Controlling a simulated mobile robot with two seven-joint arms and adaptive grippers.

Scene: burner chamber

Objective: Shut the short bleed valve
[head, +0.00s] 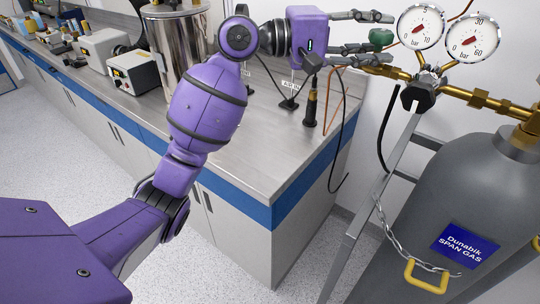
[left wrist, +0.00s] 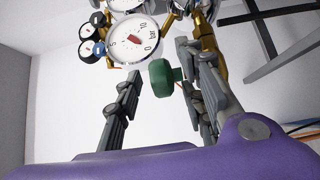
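A green valve knob (head: 381,38) sits on the brass pipework behind the bench corner, left of two round gauges. No label shows whether it is the short bleed valve. My left gripper (head: 388,37) is open, with one finger above the knob and one below it. In the left wrist view the green knob (left wrist: 162,77) lies between the spread fingers of my left gripper (left wrist: 158,65). It is close to the right finger, with a clear gap to the left finger. I cannot tell whether the right finger touches it. My right gripper is not in view.
A grey span gas cylinder (head: 450,190) stands at the right, with brass fittings, a black knob (head: 419,95) and a chain (head: 390,235). A metal bench (head: 270,135) holds a steel vessel (head: 178,50) and instruments. A dark hose hangs off the bench corner.

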